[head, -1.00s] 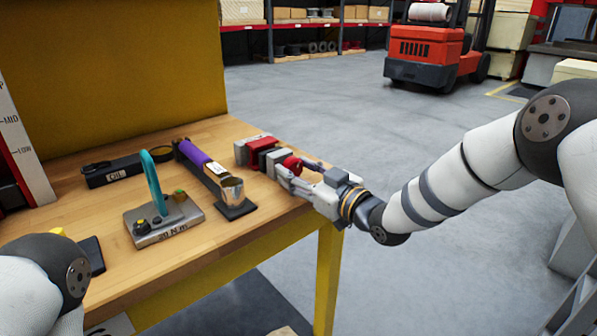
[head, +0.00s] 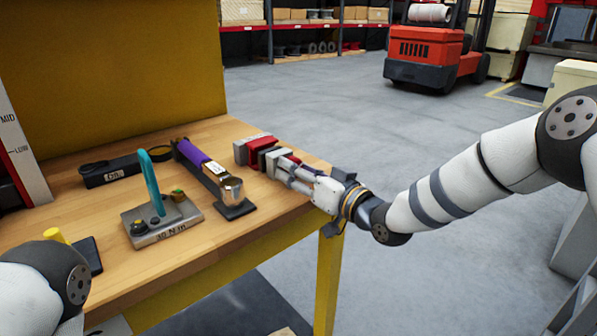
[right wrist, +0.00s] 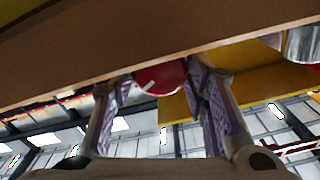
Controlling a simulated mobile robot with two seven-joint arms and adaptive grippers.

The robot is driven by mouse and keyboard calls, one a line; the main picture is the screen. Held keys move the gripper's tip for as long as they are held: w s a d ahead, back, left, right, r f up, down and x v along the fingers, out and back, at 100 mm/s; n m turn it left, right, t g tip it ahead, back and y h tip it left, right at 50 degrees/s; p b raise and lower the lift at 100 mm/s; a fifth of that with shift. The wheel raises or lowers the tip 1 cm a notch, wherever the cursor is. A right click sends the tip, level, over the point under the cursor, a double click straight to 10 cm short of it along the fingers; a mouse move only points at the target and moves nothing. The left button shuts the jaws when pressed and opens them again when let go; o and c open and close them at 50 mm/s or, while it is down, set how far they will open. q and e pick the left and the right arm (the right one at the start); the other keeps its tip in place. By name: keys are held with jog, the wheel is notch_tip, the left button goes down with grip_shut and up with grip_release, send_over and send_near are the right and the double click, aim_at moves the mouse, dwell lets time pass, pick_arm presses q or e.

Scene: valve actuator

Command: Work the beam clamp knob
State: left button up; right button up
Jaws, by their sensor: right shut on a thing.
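The beam clamp (head: 258,147), a red and grey block, sits near the right end of the wooden bench. Its round red knob (right wrist: 160,78) with a white mark shows between the fingers in the right wrist view. My right gripper (head: 290,170) reaches in from the right and is shut on the knob. In the head view the fingers and gripper body mostly hide the knob. My left gripper is out of view; only part of my left arm shows at lower left.
On the wooden bench (head: 120,285) left of the clamp are a purple-handled tool (head: 205,166), a grey base with a teal lever (head: 155,185), a black case (head: 112,172) and a dark flat item (head: 90,253).

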jog(key=shift+f+m, duration=0.1)
jog(key=shift+m, duration=0.5)
jog(key=o, duration=1.1)
jog(key=shift+o, duration=0.2)
jog(key=v, duration=1.2)
